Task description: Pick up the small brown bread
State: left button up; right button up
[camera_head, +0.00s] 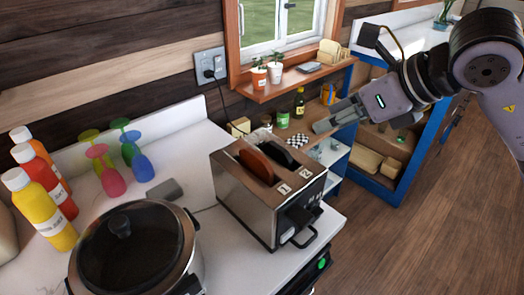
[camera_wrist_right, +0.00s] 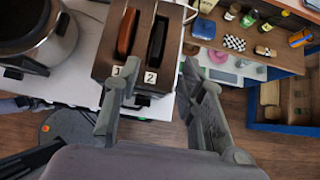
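A brown slice of bread (camera_head: 262,163) stands upright in one slot of the silver toaster (camera_head: 240,205), its upper part showing above the slot. The slice also shows in the right wrist view (camera_wrist_right: 127,32), in the slot marked 1. The slot marked 2 looks dark, with no brown slice visible. My right gripper (camera_head: 328,120) is up and to the right of the toaster in the head view. In the right wrist view its two fingers (camera_wrist_right: 152,82) are spread apart with nothing between them, near the toaster's numbered end. My left gripper is in neither view.
A lidded pot (camera_head: 130,250) stands left of the toaster. Sauce bottles (camera_head: 45,205) and coloured glasses (camera_head: 110,180) stand behind it. A shelf with jars, a dark bottle (camera_head: 299,103) and a checkered item (camera_head: 298,140) lies beyond. Floor is open at right.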

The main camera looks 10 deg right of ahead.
jog(key=p, duration=0.2)
send_near(279, 146)
jog(key=p+x, duration=0.4)
jog(key=x, duration=0.3)
jog(key=shift+a+r, duration=0.1)
jog(key=shift+w+a+f, duration=0.2)
jog(key=shift+w+f, duration=0.1)
jog(key=shift+f, duration=0.15)
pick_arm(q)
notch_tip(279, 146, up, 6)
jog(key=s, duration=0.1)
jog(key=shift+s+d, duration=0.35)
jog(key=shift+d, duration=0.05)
pick_arm(e)
jog(key=shift+c, duration=0.6)
grip_shut()
